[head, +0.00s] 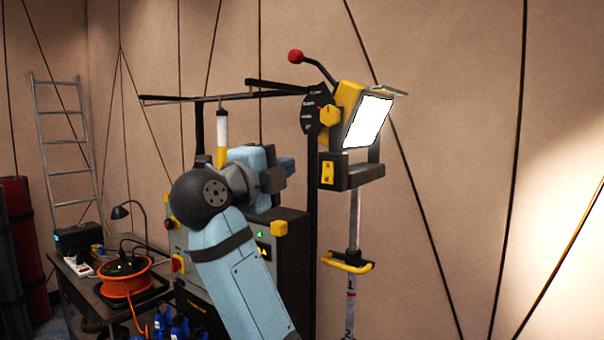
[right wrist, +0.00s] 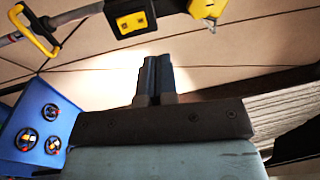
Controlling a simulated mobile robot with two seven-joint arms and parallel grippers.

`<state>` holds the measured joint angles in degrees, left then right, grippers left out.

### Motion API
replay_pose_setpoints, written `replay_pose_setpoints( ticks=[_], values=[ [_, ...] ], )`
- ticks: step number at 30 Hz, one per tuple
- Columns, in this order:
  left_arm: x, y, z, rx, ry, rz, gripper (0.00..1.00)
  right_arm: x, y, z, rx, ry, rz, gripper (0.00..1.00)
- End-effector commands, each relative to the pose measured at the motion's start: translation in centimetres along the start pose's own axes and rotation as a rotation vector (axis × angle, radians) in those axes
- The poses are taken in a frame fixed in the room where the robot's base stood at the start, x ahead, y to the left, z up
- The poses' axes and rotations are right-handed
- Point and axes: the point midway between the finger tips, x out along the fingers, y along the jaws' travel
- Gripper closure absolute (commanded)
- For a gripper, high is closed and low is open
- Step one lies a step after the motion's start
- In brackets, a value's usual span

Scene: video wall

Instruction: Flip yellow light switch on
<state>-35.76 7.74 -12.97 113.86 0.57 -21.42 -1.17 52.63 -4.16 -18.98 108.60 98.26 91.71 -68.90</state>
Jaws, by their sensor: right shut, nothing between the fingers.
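The yellow light switch (head: 328,173) is a small yellow plate on the front of a dark box under the work lamp. It also shows at the top of the right wrist view (right wrist: 131,21). I cannot tell which way its rocker is tipped. The lamp's panel (head: 368,122) is bright white. My right gripper (head: 286,171) is left of the switch box in the head view, seen partly from behind its arm. In the right wrist view its two dark fingers (right wrist: 158,78) are together and empty, apart from the switch in the picture. My left gripper is not in view.
The lamp stand has a yellow handle (head: 347,263), a yellow knob (head: 330,115) and a red-balled lever (head: 296,57). A dark control cabinet (head: 289,262) stands behind my right arm. A table with an orange cable reel (head: 124,279) is at left. Space right of the lamp is clear.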

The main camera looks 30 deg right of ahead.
Motion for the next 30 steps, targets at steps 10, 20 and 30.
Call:
replay_pose_setpoints(
  ticks=[10,20,30],
  values=[
    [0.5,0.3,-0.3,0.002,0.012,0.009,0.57,-2.2,-0.7,0.0,0.000,0.001,0.000,1.00],
    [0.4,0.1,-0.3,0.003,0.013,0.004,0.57,-2.2,-0.7,0.0,0.001,0.000,0.000,1.00],
    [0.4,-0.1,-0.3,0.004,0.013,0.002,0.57,-1.7,3.7,0.0,-0.040,0.061,-0.172,1.00]
  ],
)
